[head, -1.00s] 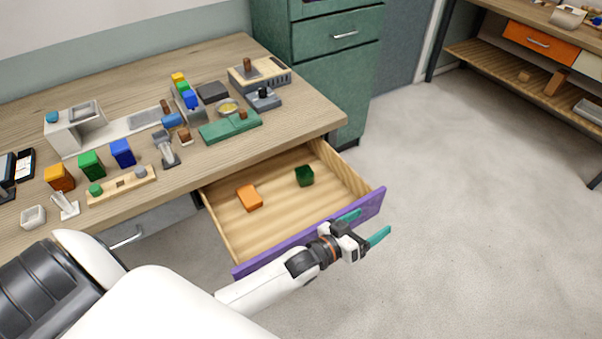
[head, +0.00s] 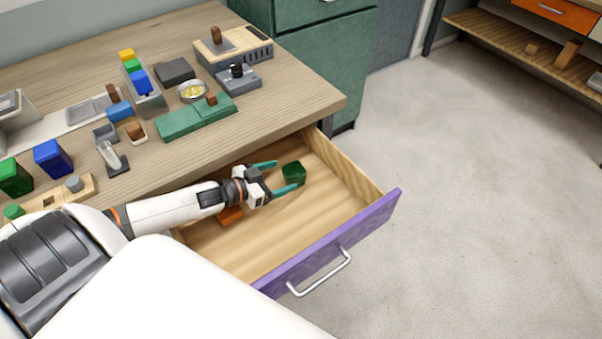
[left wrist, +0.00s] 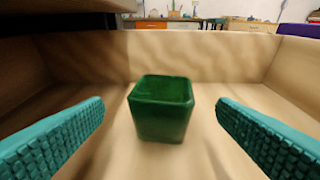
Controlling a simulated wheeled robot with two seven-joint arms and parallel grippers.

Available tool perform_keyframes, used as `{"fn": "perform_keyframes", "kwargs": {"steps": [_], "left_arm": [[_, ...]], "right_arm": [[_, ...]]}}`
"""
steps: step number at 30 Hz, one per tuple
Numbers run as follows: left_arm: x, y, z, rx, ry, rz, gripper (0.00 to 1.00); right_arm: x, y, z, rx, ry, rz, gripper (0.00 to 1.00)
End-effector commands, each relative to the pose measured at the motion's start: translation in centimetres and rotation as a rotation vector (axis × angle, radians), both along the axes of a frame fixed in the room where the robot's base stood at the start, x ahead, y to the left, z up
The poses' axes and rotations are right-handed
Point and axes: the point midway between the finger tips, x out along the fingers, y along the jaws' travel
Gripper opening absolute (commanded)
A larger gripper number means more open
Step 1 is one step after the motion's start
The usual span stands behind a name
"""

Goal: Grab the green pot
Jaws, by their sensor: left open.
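The dark green pot (head: 293,173) stands in the open drawer, toward its back right. In the left wrist view the green pot (left wrist: 161,108) is a small square block-like pot, centred ahead between the two fingers. My left gripper (head: 284,175) is low inside the drawer, with its teal fingers spread and pointing at the pot. In the left wrist view the fingers (left wrist: 160,122) lie on both sides with clear gaps, and the pot seems just beyond their tips. Nothing is held. My right gripper does not show.
The drawer (head: 330,247) has a purple front and low wooden walls. An orange block (head: 231,215) lies in it, partly hidden under my left gripper. The wooden table (head: 310,92) above carries several blocks and fixtures. The drawer floor toward the front is clear.

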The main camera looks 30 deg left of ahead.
Motion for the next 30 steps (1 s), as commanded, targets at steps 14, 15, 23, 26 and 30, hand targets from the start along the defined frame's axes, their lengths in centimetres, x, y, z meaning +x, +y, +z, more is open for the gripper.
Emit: {"fn": "perform_keyframes", "kwargs": {"steps": [14,15,23,26,30], "left_arm": [[4.8,-2.2,-1.4,0.006,-0.005,0.0,0.81],[5.3,-2.4,-1.7,0.005,-0.003,0.0,0.81],[6.4,-2.9,-2.2,0.006,-0.001,-0.001,0.81],[6.4,-2.9,-2.2,0.006,0.0,-0.001,0.81],[6.3,-2.9,-2.2,0.006,-0.001,-0.001,0.63]], "right_arm": [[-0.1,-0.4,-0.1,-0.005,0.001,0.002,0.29],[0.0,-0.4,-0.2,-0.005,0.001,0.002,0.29],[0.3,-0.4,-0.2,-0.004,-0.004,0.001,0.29],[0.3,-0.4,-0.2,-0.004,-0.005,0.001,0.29],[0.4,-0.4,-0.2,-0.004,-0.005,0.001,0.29]]}}
